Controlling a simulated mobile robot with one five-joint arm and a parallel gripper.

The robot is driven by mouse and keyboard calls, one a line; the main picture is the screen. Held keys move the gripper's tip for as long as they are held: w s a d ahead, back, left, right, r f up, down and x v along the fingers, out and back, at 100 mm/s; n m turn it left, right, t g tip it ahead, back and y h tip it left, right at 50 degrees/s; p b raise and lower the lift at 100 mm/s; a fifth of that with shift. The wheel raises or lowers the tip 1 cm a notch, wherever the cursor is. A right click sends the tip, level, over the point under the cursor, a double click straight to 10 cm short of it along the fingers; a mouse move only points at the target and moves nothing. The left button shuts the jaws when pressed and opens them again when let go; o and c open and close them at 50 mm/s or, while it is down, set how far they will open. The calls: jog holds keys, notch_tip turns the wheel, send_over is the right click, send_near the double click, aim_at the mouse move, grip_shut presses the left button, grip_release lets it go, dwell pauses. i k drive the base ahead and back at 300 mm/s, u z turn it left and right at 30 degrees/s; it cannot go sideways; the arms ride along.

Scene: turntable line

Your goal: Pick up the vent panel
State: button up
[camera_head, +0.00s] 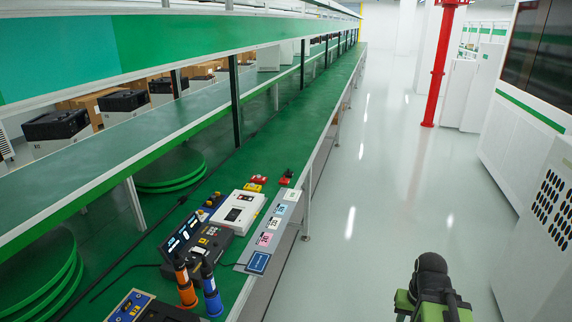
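No loose vent panel can be made out for certain. A white panel with rows of dark oval holes (552,204) shows at the right edge, on the side of a white cabinet. It looks like part of that cabinet. A black and green part of my own arm shows at the bottom right, over the floor. No gripper fingers can be made out there, so I do not see what my gripper holds. The perforated panel is well apart from the arm part.
A long green bench (288,134) on the left carries a white box (237,212), a dark keypad device (198,241), and orange (186,285) and blue (211,291) tools. Green discs (168,168) lie beyond. A red post (438,68) stands ahead. The pale aisle (375,190) is clear.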

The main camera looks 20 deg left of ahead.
aim_at(216, 199)
jog(key=u, duration=0.05)
jog(key=i, duration=0.4)
jog(key=u, duration=4.7)
jog(key=i, duration=0.1)
jog(key=z, duration=3.15)
jog(key=k, duration=0.75)
jog(key=z, duration=0.25)
jog(key=i, duration=0.75)
jog(key=u, duration=0.15)
